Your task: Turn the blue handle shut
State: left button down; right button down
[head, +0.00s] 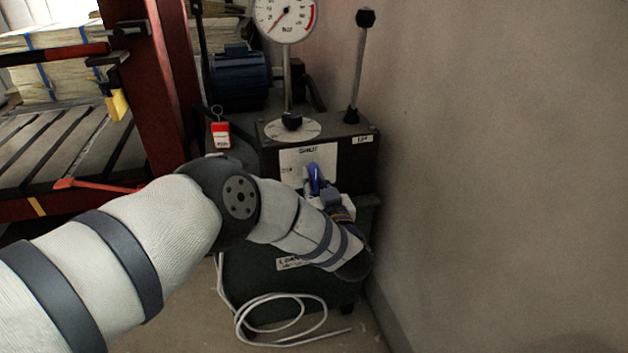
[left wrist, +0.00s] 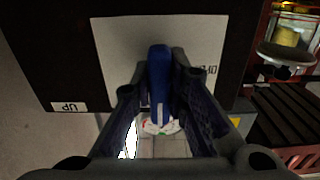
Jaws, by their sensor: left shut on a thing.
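The blue handle (head: 314,178) stands roughly upright on a white label plate (head: 325,157) marked "SHUT" on the front of a dark box. In the left wrist view the handle (left wrist: 159,75) points away between the two fingers of my left gripper (left wrist: 158,95). The gripper is closed around the handle; the exact contact is hard to see. In the head view my left arm reaches in from the left, and its wrist hides most of the gripper. My right gripper is in neither view.
The dark box (head: 345,165) carries a pressure gauge (head: 284,18) and a black lever (head: 359,70). A grey wall (head: 500,180) stands close on the right. A red frame (head: 165,80) is on the left. A white hose (head: 285,343) lies coiled on the floor.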

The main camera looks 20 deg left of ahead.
pick_arm(q)
jog(key=c, duration=1.6)
grip_release()
jog(key=shift+f, duration=0.1)
jog(key=shift+o, duration=0.2)
jog(key=shift+d, duration=0.1)
jog(key=v, duration=1.2)
